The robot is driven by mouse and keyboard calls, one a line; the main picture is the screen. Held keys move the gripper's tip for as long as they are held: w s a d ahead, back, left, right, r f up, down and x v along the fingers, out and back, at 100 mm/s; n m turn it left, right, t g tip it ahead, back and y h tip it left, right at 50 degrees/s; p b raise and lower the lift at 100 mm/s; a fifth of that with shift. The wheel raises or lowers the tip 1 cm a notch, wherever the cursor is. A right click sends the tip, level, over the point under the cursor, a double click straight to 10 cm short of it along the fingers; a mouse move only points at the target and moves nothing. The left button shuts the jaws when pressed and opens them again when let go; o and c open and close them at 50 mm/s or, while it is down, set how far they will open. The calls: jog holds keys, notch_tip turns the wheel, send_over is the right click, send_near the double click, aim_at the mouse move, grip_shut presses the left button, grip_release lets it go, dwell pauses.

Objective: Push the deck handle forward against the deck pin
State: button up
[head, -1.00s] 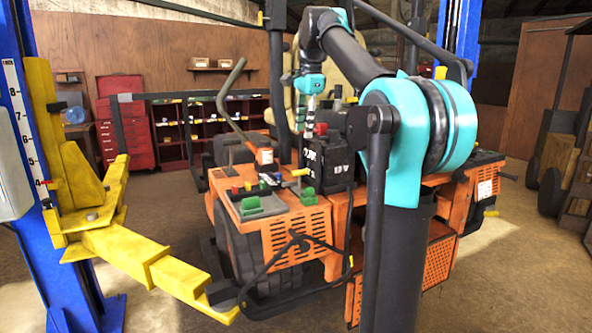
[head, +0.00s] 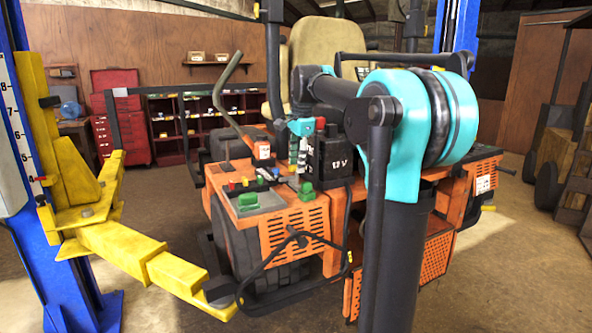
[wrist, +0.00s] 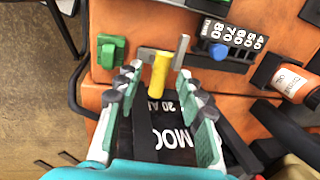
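In the wrist view a short yellow grip (wrist: 159,74) on a grey metal lever (wrist: 180,50) stands out from the orange console; I take it as the deck handle. My gripper (wrist: 160,80) is open, with its fingers on either side of the yellow grip. I cannot tell whether either finger touches it. In the head view my gripper (head: 298,163) points down at the console beside the black box, and it hides the yellow grip. I cannot tell the deck pin apart for certain.
A scale plate (wrist: 240,38) with a blue knob (wrist: 218,52) lies right of the lever. A green handle (wrist: 111,52) is to its left. A yellow lift arm (head: 130,245) reaches under the mower.

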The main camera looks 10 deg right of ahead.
aim_at(294, 176)
jog(key=shift+w+a+f, duration=0.1)
jog(key=shift+w+f, duration=0.05)
jog(key=shift+f, duration=0.6)
jog(key=shift+w+f, duration=0.15)
jog(key=shift+f, duration=0.6)
grip_shut()
